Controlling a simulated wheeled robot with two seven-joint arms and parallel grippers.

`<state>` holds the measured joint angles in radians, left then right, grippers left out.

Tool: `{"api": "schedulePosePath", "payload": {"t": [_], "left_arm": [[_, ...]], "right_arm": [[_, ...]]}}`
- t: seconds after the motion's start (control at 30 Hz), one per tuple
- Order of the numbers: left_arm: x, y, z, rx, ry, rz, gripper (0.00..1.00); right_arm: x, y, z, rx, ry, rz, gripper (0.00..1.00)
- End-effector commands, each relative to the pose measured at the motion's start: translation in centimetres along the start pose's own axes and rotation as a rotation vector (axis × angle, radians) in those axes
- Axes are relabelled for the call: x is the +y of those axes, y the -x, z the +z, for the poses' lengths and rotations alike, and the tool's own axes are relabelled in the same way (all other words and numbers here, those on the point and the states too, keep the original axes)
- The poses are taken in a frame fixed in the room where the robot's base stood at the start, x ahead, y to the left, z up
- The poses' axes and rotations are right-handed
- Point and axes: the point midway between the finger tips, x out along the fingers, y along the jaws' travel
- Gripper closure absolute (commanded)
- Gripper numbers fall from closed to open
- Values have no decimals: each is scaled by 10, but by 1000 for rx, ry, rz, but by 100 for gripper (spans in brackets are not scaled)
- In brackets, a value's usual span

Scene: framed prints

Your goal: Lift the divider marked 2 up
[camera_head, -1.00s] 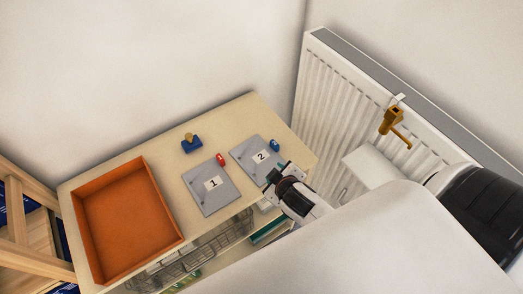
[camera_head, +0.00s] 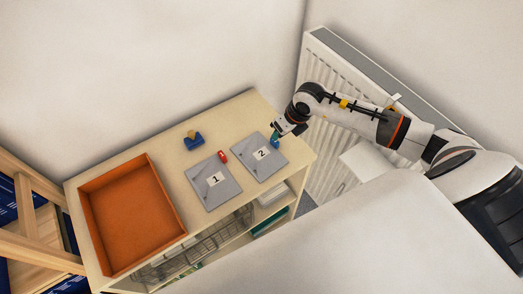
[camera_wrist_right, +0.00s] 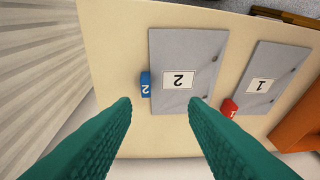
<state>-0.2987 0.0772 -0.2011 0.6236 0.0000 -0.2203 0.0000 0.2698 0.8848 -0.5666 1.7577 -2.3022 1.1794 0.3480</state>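The divider marked 2 (camera_head: 268,165) is a grey plate that looks flat on the cabinet top, with a white "2" label; it also shows in the right wrist view (camera_wrist_right: 200,60). A small blue block marked 2 (camera_wrist_right: 145,85) sits beside its edge. In the head view that block is hard to tell from my fingertips. My right gripper (camera_head: 276,138) is at the divider's far right corner. In the right wrist view its teal fingers (camera_wrist_right: 160,103) are apart with nothing held between them. My left gripper is out of view.
A similar grey plate marked 1 (camera_head: 213,192) with a red block (camera_head: 223,157) lies to the left. A blue and gold object (camera_head: 194,140) stands behind it. An orange tray (camera_head: 130,220) fills the cabinet's left side. A white radiator (camera_head: 322,135) borders the right.

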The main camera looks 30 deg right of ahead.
Motion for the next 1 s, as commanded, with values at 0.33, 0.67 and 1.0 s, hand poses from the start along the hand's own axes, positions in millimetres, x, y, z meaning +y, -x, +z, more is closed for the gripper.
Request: {"api": "schedulePosePath", "payload": {"t": [0.33, 0.67, 1.0], "left_arm": [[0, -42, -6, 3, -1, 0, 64], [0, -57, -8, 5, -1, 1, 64], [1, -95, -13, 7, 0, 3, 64]], "right_arm": [[21, -51, 5, -29, 11, 71, 60], [22, -72, 2, -28, 11, 69, 60], [24, -118, -5, -27, 12, 69, 60]]}}
